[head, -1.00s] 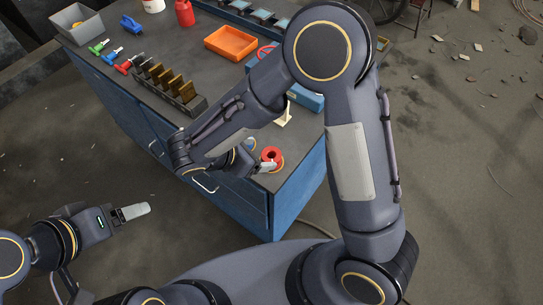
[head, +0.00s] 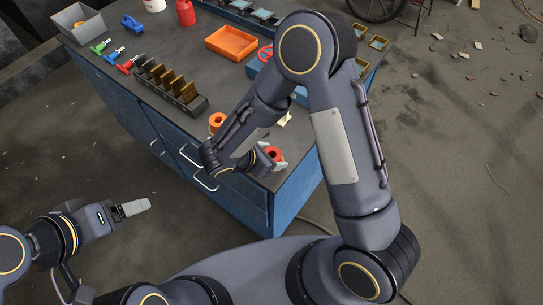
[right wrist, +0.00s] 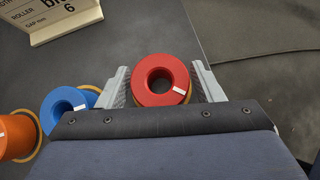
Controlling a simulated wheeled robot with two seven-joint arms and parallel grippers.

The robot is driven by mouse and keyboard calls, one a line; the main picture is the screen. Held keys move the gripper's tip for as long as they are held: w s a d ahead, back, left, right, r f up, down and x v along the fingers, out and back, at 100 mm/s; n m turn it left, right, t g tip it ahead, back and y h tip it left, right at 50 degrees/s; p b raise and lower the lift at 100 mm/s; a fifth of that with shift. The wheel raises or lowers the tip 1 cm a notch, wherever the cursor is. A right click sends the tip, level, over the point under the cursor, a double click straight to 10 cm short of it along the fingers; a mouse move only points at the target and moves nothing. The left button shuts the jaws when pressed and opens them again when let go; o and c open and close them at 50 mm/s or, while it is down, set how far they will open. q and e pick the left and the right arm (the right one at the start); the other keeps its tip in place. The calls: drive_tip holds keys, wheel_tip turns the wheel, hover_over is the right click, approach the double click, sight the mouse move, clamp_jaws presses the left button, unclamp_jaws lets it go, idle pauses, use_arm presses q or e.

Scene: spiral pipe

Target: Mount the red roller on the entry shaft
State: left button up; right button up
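The red roller (head: 272,152) stands upright near the front right corner of the workbench. In the right wrist view the red roller (right wrist: 160,73) shows its bore and a white mark, with an orange-yellow ring beneath it. My right gripper (right wrist: 162,84) is down around the roller, one finger on each side; it looks open, with only narrow gaps if any. In the head view my right gripper (head: 270,161) is partly hidden by its wrist. My left gripper (head: 133,209) is off the bench at lower left; its finger opening is unclear. I cannot identify the entry shaft.
A blue roller (right wrist: 62,106) and an orange roller (right wrist: 14,137) stand left of the red one. A cream sign (right wrist: 60,16) stands behind. The bench also holds a slotted rack (head: 170,87), an orange tray (head: 231,42) and a blue fixture (head: 262,68) behind my arm.

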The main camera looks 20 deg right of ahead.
drive_tip(key=c, duration=0.9)
drive_tip(key=shift+r, duration=0.15)
